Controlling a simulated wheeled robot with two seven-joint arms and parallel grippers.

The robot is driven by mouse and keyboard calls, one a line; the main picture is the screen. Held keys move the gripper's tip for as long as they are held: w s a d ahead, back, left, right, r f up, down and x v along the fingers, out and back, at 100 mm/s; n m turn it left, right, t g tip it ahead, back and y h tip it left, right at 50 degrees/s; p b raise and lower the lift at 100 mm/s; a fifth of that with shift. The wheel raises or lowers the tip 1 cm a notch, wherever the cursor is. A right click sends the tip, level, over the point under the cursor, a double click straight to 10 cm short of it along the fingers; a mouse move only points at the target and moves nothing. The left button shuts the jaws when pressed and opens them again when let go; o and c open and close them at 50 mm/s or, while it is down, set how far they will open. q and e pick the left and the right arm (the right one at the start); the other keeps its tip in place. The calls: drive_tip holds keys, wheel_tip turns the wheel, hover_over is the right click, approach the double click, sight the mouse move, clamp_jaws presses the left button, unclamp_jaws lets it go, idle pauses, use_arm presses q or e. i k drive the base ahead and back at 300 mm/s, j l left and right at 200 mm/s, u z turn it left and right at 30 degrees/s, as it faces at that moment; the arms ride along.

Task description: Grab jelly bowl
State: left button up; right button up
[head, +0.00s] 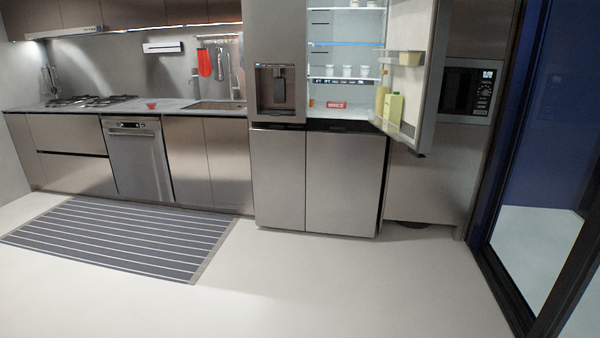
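A small red bowl-like item (151,105) sits on the grey counter (172,111), between the stove and the sink. It is too small to tell whether it is the jelly bowl. The fridge (346,60) stands with its upper right door (414,70) open. Several small white cups or jars (347,71) stand on a shelf inside, and a red box (336,105) lies on the fridge's lowest visible shelf. I cannot tell whether any of these holds jelly. Neither of my grippers shows in the head view.
A striped runner (110,240) lies on the floor before the dishwasher (138,160) and cabinets. The pale floor (330,285) ahead of the fridge is clear. The open door juts out at right, with bottles on it. A dark-framed glass door (535,200) bounds the right side.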

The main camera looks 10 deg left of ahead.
sight(150, 104)
drive_tip(key=i+u, duration=0.7)
drive_tip(key=i, duration=0.2)
drive_tip(key=i+l+u, duration=0.2)
drive_tip(key=i+u, duration=0.2)
drive_tip(key=i+j+u, duration=0.25)
drive_tip(key=i, duration=0.6)
drive_tip(key=i+l+u, duration=0.1)
drive_tip(key=i+u, duration=0.2)
drive_tip(key=i, duration=0.5)
drive_tip(key=i+z, duration=0.2)
drive_tip(key=i, duration=2.05)
